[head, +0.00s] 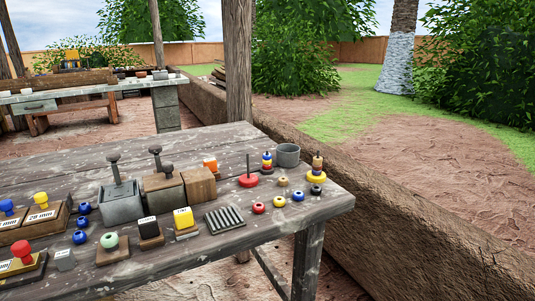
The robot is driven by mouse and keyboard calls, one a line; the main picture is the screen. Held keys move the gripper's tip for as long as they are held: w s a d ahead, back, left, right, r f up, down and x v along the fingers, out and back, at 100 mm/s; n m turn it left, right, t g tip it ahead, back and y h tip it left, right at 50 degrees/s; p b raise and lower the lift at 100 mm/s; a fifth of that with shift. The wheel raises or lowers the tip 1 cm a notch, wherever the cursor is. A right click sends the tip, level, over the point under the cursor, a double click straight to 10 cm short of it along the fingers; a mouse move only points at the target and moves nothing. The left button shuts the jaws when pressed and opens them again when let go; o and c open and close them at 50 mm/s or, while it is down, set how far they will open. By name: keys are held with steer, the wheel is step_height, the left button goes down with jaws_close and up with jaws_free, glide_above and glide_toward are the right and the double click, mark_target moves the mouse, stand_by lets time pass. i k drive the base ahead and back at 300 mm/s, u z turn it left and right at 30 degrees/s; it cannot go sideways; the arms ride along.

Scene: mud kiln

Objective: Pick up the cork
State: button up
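I cannot pick out a cork for certain. Small pieces stand on the weathered wooden table (180,262), and several are too small to identify. A small tan ring-like piece (283,181) lies at the right end, beside other coloured rings. A stack of rings (317,170) with a tan-brown top stands near the right corner. My gripper is not in view, so nothing shows of what it holds.
On the table stand a grey cup (288,155), a red-based peg (249,180), a grey box (121,204), a wooden block (199,186), a ribbed dark plate (224,219) and several stamps. A wooden post (238,60) rises behind. A low mud wall (400,220) runs along the right.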

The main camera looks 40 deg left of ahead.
mark_target(317, 162)
steer(key=u, duration=0.9)
steer(key=i, duration=0.9)
steer(key=u, duration=0.8)
